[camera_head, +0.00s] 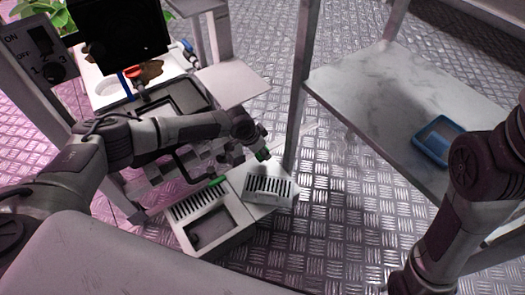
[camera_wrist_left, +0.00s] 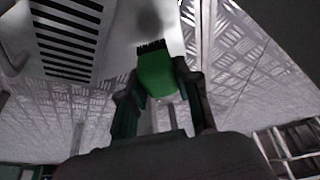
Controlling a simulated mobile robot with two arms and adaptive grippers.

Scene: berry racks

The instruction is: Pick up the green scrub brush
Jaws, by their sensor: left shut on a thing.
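The green scrub brush (camera_wrist_left: 158,75) shows in the left wrist view, a green block with short dark bristles at its far end. It sits between the two dark fingers of my left gripper (camera_wrist_left: 160,85), which is shut on it. In the head view my left gripper (camera_head: 258,147) is small, above the white slotted box, with a bit of the green brush (camera_head: 262,155) at its fingertips. I cannot tell whether the brush touches anything else. My right gripper is not in view.
A white slotted box (camera_head: 270,201) and an open white bin (camera_head: 178,229) stand below the gripper. A green strip (camera_head: 217,181) lies near the bin. At right, a marble-look shelf (camera_head: 370,85) holds a blue tray (camera_head: 432,153). A metal post (camera_head: 297,110) stands close to my left gripper.

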